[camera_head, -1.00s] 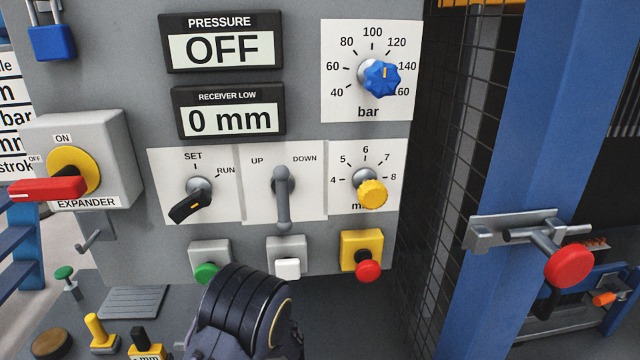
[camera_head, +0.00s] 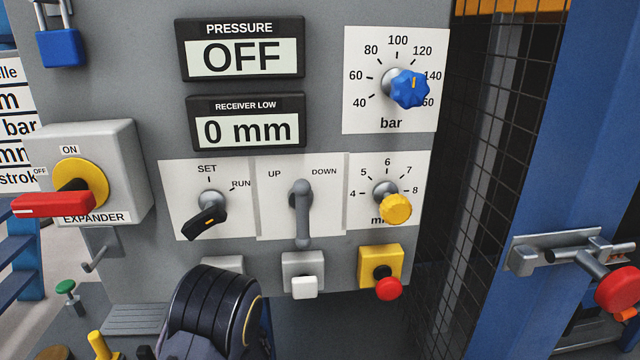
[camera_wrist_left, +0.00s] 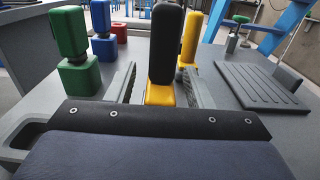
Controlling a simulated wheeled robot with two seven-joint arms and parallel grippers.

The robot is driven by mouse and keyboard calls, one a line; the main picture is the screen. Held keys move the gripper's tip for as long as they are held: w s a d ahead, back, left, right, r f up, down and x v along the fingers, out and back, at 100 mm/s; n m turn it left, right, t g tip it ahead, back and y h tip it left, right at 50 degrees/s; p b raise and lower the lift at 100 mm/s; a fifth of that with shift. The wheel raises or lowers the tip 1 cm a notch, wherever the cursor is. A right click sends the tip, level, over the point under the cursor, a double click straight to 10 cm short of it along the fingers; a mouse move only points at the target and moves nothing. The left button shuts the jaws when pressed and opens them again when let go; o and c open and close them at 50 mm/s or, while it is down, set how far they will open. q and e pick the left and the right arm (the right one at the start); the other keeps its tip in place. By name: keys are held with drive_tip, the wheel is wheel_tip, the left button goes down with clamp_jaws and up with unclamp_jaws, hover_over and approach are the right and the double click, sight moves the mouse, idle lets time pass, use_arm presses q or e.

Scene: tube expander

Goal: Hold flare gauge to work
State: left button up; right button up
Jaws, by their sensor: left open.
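A gauge with a black upright handle (camera_wrist_left: 166,45) and a yellow block (camera_wrist_left: 160,94) stands on the grey bench in the left wrist view; which gauge is the flare gauge I cannot tell. My left gripper (camera_wrist_left: 158,72) is open, with one finger on each side of this gauge. Contact is not clear. A green gauge (camera_wrist_left: 73,50), a blue one (camera_wrist_left: 104,45) and a yellow one (camera_wrist_left: 188,40) stand nearby. In the head view, my dark arm link (camera_head: 212,312) covers part of the panel's lower edge. My right gripper is not in view.
The expander switch (camera_head: 60,195) has a red handle. The pressure display (camera_head: 240,50) reads OFF, the receiver display (camera_head: 246,122) 0 mm. Push buttons (camera_head: 303,285) line the panel's bottom. A ribbed grey pad (camera_wrist_left: 268,88) lies right of the gauges. A mesh guard (camera_head: 490,150) stands right.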

use_arm(q)
drive_tip(key=shift+s+a, duration=0.1)
drive_tip(key=shift+a, duration=0.55)
drive_tip(key=shift+w+d+p, duration=0.15)
drive_tip(key=shift+d+p, duration=0.05)
drive_tip(key=shift+d, duration=1.3)
drive_tip(key=shift+w+d+p, duration=0.15)
drive_tip(key=shift+d, duration=1.35)
